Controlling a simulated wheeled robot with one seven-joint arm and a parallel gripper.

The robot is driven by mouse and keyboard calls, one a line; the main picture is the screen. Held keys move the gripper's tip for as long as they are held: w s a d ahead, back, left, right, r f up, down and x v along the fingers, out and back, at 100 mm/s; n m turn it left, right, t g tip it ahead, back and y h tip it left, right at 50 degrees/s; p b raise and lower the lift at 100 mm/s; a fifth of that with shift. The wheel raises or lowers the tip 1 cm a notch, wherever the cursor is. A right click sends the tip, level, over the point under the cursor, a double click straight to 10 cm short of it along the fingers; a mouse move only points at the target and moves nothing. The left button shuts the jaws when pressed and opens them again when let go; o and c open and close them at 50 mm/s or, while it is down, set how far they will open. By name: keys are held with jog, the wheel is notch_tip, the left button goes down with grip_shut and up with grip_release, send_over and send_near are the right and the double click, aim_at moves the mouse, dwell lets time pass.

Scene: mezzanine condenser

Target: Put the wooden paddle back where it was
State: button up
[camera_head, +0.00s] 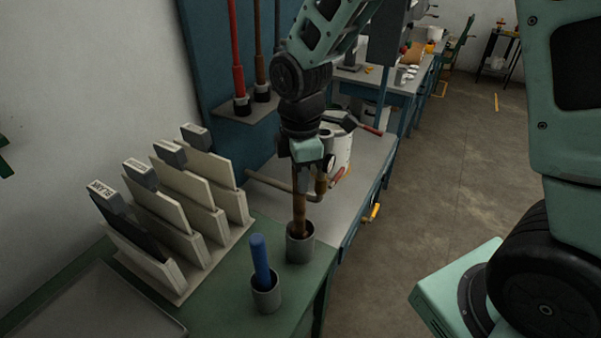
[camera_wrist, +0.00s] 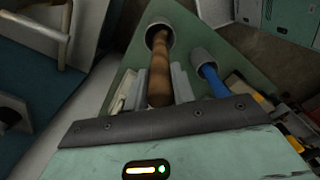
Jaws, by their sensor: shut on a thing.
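The wooden paddle shows as a brown rod (camera_head: 298,212) standing nearly upright, its lower end inside a grey cup (camera_head: 300,248) at the corner of the green table. My gripper (camera_head: 302,180) is above the cup and shut on the upper part of the paddle. In the wrist view the paddle (camera_wrist: 159,72) runs from between my grey fingers (camera_wrist: 160,88) into the mouth of the grey cup (camera_wrist: 158,27). The cup's inside is dark, and I cannot tell whether the paddle touches its bottom.
A second grey cup (camera_head: 266,294) holding a blue rod (camera_head: 260,258) stands close by, nearer the front. A rack of labelled boards (camera_head: 175,210) is to the left. A grey bench (camera_head: 350,185) with a hammer-like tool (camera_head: 352,124) and a white bucket (camera_head: 340,150) lies behind.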

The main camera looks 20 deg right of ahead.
jog(key=shift+f, duration=0.15)
jog(key=o, duration=1)
notch_tip(320, 180, up, 12)
jog(key=shift+r+b, duration=0.2)
jog(key=shift+b, duration=0.5)
jog(key=s+a+f+m, duration=0.3)
jog(key=s+m, duration=0.1)
jog(key=s, duration=0.6)
jog(key=s+a+f+m, duration=0.3)
jog(key=s+f+m, duration=0.1)
jog(key=s, duration=0.6)
jog(key=shift+a+y, duration=0.2)
jog(key=shift+y, duration=0.1)
